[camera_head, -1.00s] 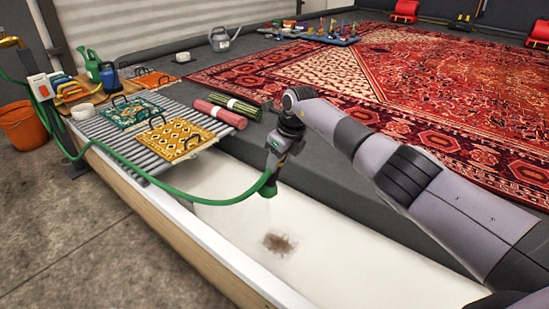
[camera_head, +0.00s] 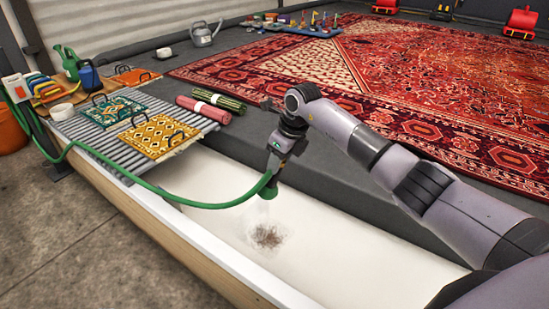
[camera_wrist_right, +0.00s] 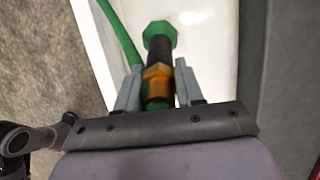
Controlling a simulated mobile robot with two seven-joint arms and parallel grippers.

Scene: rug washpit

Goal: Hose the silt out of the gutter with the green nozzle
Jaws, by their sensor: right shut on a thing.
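My right gripper (camera_head: 278,165) is shut on the green nozzle (camera_head: 268,191) and holds it pointing down over the white gutter (camera_head: 340,245). In the right wrist view, the gripper (camera_wrist_right: 158,88) has its fingers on both sides of the nozzle's brass collar, with the green nozzle head (camera_wrist_right: 159,33) beyond. The green hose (camera_head: 205,205) runs from the nozzle to the left. A faint spray falls from the nozzle. A brown patch of silt (camera_head: 268,236) lies on the gutter floor just below it, with a pale wet-looking haze around it.
A corrugated rack (camera_head: 85,133) with a teal tile (camera_head: 112,108) and a yellow tile (camera_head: 157,136) spans the gutter's far end. Rolled rugs (camera_head: 203,109) lie beside it. A large red rug (camera_head: 430,110) covers the floor behind. The gutter is otherwise clear.

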